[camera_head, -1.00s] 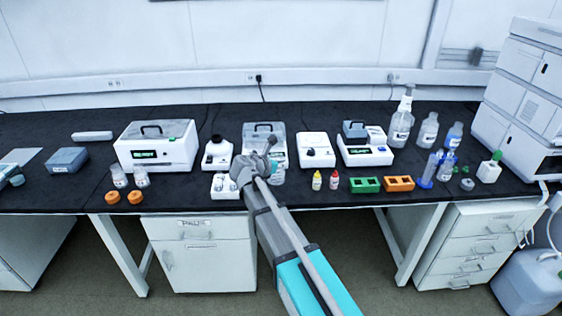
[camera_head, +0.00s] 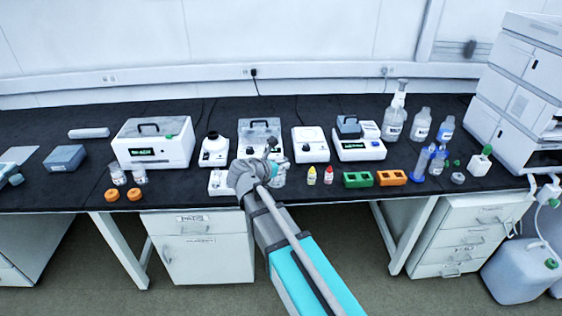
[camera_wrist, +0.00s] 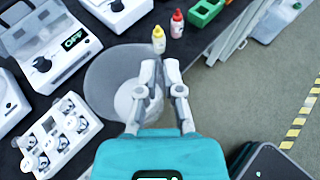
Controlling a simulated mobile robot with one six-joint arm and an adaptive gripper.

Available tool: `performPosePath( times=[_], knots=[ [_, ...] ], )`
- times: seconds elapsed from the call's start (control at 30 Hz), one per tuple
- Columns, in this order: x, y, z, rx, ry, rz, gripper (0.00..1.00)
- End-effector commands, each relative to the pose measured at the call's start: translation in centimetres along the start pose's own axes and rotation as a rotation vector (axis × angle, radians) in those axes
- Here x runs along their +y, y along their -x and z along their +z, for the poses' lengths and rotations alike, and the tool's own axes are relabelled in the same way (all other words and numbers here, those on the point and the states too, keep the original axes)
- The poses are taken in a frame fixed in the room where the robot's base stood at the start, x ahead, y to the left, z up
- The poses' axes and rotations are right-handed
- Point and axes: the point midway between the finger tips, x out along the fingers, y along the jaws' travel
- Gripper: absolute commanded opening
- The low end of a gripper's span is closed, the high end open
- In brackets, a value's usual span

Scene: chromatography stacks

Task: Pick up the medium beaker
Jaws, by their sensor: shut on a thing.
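The medium beaker is clear glass with a grey tint. In the wrist view the beaker (camera_wrist: 103,78) shows as a large translucent round shape, with a paler round part near my fingers. My gripper (camera_wrist: 160,66) is at its right side, shut on it, with one finger overlapping the glass. In the head view my gripper (camera_head: 268,160) reaches over the front of the bench, and the beaker (camera_head: 280,178) shows just right of it, partly hidden by my wrist. I cannot tell whether the beaker's base touches the bench.
A white vial rack (camera_wrist: 60,132) lies close left of the beaker. Yellow (camera_head: 311,176) and red (camera_head: 328,175) dropper bottles stand to its right, then green (camera_head: 358,180) and orange (camera_head: 392,178) racks. A device with a display (camera_wrist: 62,45) stands behind. The bench's front edge is close.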

Motion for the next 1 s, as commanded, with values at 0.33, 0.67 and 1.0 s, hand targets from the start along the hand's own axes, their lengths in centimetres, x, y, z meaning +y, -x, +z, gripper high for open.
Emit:
performPosePath(
  times=[0.33, 0.67, 1.0],
  knots=[
    [-1.3, 1.2, 0.3, -0.001, 0.0, 0.0, 0.0],
    [-1.7, 1.5, 0.4, 0.0, 0.0, 0.0, 0.0],
    [-1.7, 1.5, 0.4, 0.0, 0.0, 0.0, 0.0]
  ],
)
